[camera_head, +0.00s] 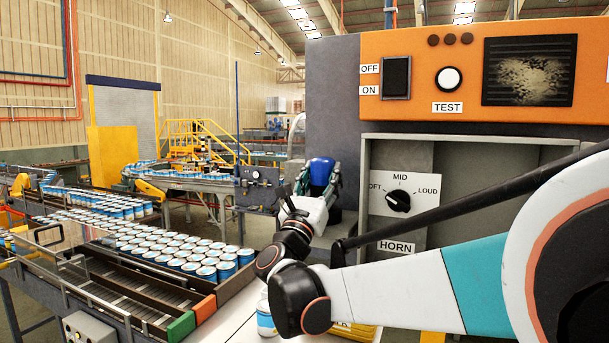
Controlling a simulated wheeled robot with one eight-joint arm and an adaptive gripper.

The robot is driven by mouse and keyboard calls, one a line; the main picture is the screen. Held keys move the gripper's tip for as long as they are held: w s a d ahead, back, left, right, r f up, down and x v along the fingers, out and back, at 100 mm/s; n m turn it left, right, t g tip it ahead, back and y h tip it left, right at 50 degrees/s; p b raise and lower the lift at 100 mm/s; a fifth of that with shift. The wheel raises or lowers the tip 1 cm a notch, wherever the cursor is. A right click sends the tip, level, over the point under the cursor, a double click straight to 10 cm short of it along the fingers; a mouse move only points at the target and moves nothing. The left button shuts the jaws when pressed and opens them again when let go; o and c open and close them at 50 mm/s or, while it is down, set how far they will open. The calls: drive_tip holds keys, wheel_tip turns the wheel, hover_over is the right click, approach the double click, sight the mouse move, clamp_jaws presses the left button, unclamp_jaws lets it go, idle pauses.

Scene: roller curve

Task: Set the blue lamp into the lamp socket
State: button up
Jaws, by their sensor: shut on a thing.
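My gripper (319,188) is in the middle of the view, just left of the grey and orange machine. It is shut on the blue lamp (322,171), which shows as a dark blue rounded body between the teal fingers. The lamp looks roughly upright. The gripper hides its lower part. I cannot make out the lamp socket; it may be hidden behind my gripper or arm.
A conveyor (205,305) with many blue-and-white cans fills the lower left. A pale worktop (237,322) lies below my wrist, with a can (266,318) on it.

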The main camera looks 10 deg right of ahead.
sight(322, 191)
drive_tip(key=shift+d+f+b, duration=0.1)
drive_tip(key=shift+f+b, duration=0.35)
drive_tip(key=shift+f, duration=0.35)
drive_tip(key=shift+s+f, duration=0.2)
drive_tip(key=shift+f, duration=0.05)
drive_tip(key=shift+w+f+b, duration=0.15)
drive_tip(key=shift+f+b, duration=0.45)
drive_tip(key=shift+b, duration=0.1)
drive_tip(key=shift+f, duration=0.25)
drive_tip(key=o, duration=1.3)
drive_tip(key=shift+f, duration=0.1)
